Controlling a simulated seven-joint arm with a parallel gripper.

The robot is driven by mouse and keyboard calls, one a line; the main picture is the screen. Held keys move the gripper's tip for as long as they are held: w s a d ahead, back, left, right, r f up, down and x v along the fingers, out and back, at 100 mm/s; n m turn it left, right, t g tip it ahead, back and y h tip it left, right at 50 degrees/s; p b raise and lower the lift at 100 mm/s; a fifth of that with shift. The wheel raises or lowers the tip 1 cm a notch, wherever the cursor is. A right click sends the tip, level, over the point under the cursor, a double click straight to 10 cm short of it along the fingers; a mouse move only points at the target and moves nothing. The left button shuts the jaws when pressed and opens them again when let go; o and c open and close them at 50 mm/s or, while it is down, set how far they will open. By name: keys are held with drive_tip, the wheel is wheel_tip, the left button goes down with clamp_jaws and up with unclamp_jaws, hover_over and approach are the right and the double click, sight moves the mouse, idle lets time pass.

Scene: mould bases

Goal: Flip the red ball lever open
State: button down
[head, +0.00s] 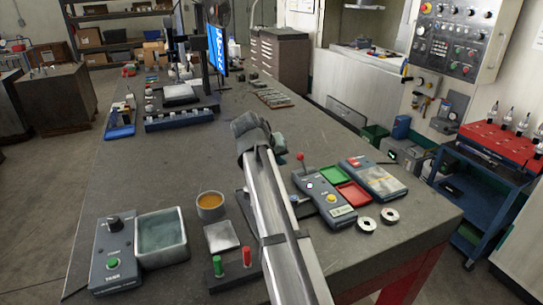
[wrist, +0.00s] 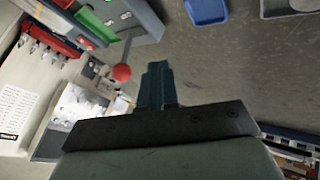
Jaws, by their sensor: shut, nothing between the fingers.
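The red ball lever (head: 300,156) stands up on a thin stem from the far left part of a grey control box (head: 333,207) on the bench. In the wrist view the red ball (wrist: 122,72) is left of my gripper (wrist: 157,67), with a visible gap in the picture. The stem runs up from the ball to the box at the top. My gripper is shut and empty, its dark blue fingers together. In the head view my arm covers the bench left of the box, and the fingertips cannot be made out.
A green tray (head: 332,174) and a red tray (head: 354,194) lie right of the lever. A second box (head: 374,180) and two metal rings (head: 367,224) are farther right. Left of my arm are a cup (head: 210,205), a dial box (head: 113,252) and red and green pegs (head: 247,257).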

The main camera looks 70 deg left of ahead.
sight(301, 154)
drive_tip(key=shift+w+d+r, duration=0.15)
drive_tip(key=shift+w+r, duration=0.05)
drive_tip(key=shift+w, duration=0.5)
drive_tip(key=shift+w+d+r, duration=0.15)
drive_tip(key=shift+w, duration=0.5)
drive_tip(key=w+g, duration=0.1)
drive_tip(key=w+r+g, duration=0.2)
drive_tip(key=w+g, duration=0.1)
drive_tip(key=shift+m, duration=0.3)
drive_tip(key=shift+w+r+g, duration=0.25)
drive_tip(key=shift+w+g, duration=0.7)
drive_tip(key=shift+g, duration=0.05)
drive_tip(key=shift+w, duration=1.35)
drive_tip(key=shift+w, duration=0.25)
